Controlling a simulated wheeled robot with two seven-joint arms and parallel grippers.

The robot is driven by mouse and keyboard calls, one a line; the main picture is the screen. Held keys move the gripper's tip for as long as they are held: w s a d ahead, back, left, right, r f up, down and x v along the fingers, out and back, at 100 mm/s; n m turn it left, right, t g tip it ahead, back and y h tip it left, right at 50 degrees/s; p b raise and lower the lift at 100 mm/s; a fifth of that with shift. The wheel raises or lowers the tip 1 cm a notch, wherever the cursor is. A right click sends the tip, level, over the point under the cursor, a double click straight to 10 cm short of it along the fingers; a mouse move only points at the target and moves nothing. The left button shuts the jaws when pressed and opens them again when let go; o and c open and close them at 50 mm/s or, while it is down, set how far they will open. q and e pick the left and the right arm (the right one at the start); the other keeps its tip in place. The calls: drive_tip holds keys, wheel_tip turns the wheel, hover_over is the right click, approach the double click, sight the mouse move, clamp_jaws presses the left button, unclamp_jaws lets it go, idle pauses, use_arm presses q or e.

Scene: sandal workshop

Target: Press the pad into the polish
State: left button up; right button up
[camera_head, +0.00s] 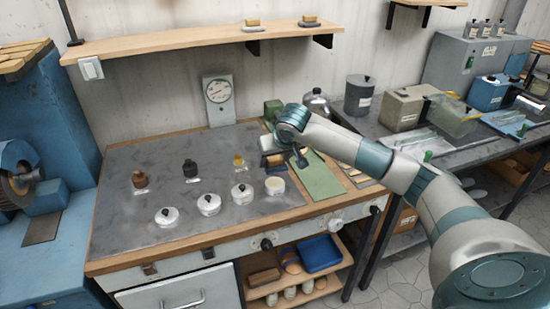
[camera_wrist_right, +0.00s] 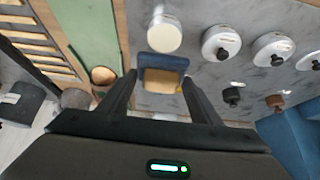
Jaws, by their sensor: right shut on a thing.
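My right gripper (camera_head: 274,163) is over the right part of the grey worktop (camera_head: 130,225). It is shut on a small pad (camera_wrist_right: 163,76) with a blue part and a tan part, seen between the fingers (camera_wrist_right: 160,88) in the wrist view. An open round tin of cream-coloured polish (camera_head: 275,186) stands just in front of the gripper; it also shows in the wrist view (camera_wrist_right: 164,35), just beyond the pad. The pad appears apart from the polish; its height above the worktop is hard to tell. My left gripper is not in view.
Three white lidded tins (camera_head: 209,205) stand left of the polish. Behind them are small bottles, one brown (camera_head: 139,180), one dark (camera_head: 190,169), one amber (camera_head: 238,160). A green mat (camera_head: 318,180) lies on the right. A dial scale (camera_head: 219,98) stands at the back.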

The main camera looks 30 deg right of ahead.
drive_tip(key=shift+f+b, duration=0.9)
drive_tip(key=shift+f, duration=1.9)
drive_tip(key=shift+f+b, duration=0.5)
drive_tip(key=shift+b, duration=0.05)
drive_tip(key=shift+r, duration=0.1)
drive_tip(key=shift+r+p, duration=1.45)
drive_tip(key=shift+r, duration=2)
drive_tip(key=s+a+n+b, duration=0.1)
drive_tip(key=s+a+b, duration=0.1)
drive_tip(key=s+a, duration=0.5)
drive_tip(key=s+a+r+n+y+b, duration=0.1)
drive_tip(key=s+a, duration=0.6)
drive_tip(key=a, duration=0.8)
drive_tip(key=shift+r+n+b, duration=0.3)
drive_tip(key=shift+n+b, duration=0.1)
drive_tip(key=shift+b, duration=0.1)
